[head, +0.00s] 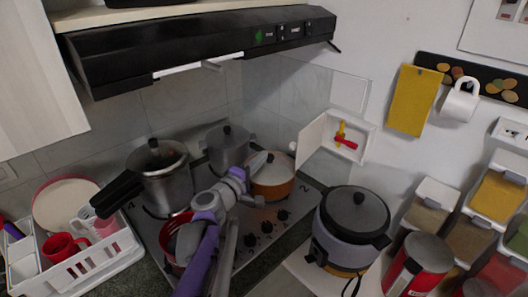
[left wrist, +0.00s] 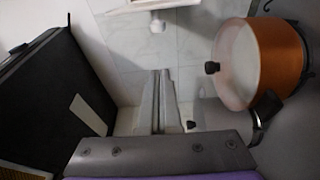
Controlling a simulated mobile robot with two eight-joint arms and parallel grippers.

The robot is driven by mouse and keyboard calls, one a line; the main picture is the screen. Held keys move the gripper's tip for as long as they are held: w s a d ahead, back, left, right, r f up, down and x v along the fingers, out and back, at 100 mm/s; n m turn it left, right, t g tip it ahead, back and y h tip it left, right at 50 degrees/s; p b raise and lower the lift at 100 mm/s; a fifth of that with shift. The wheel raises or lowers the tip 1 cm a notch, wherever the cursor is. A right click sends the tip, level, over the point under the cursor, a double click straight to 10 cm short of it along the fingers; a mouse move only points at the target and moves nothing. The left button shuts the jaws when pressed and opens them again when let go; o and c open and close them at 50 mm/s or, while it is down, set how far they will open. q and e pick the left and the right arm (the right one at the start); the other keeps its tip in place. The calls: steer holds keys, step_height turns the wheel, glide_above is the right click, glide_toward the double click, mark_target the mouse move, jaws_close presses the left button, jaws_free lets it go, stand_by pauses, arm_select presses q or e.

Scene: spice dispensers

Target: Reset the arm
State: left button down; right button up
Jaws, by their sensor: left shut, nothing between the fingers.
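My left arm comes up from the bottom of the head view with purple and grey links over the stove. Its gripper (head: 256,163) is above the hob, in front of the orange pot with a pale lid (head: 273,183). In the left wrist view the two grey fingers (left wrist: 158,92) lie side by side, shut, with nothing between them. They point toward the tiled wall. The orange pot shows to their right (left wrist: 265,65), apart from the fingers. My right gripper is in neither view.
A black range hood (head: 190,45) hangs above. Steel pots (head: 165,185) crowd the hob (head: 290,222). An open white wall box (head: 318,133) sits right of the pots. A dish rack (head: 85,272) stands left; a grey cooker (head: 350,235) and spice dispensers (head: 497,195) stand right.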

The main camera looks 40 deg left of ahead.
arm_select(q)
steer(key=shift+s+d, duration=0.15)
steer(key=shift+s, duration=0.1)
steer(key=shift+d, duration=0.1)
steer(key=s+d+f+m+g+h, duration=0.25)
steer(key=d+f+m, duration=0.3)
steer(key=d, duration=0.65)
steer(key=s+d+f+m+g+h, duration=0.2)
steer(key=d+f+m+g+h, duration=0.3)
steer(key=d, duration=0.6)
steer(key=s+d+f+m+g+y, duration=0.1)
steer(key=s+f+m+g+y, duration=0.1)
steer(key=s+f+m, duration=0.2)
steer(key=s+d+f+m+g+y, duration=0.2)
steer(key=s+f+m, duration=0.2)
steer(key=s, duration=0.4)
steer(key=shift+s+d+f+m+g, duration=0.2)
steer(key=shift+s+m+g, duration=0.15)
steer(key=shift+m, duration=0.3)
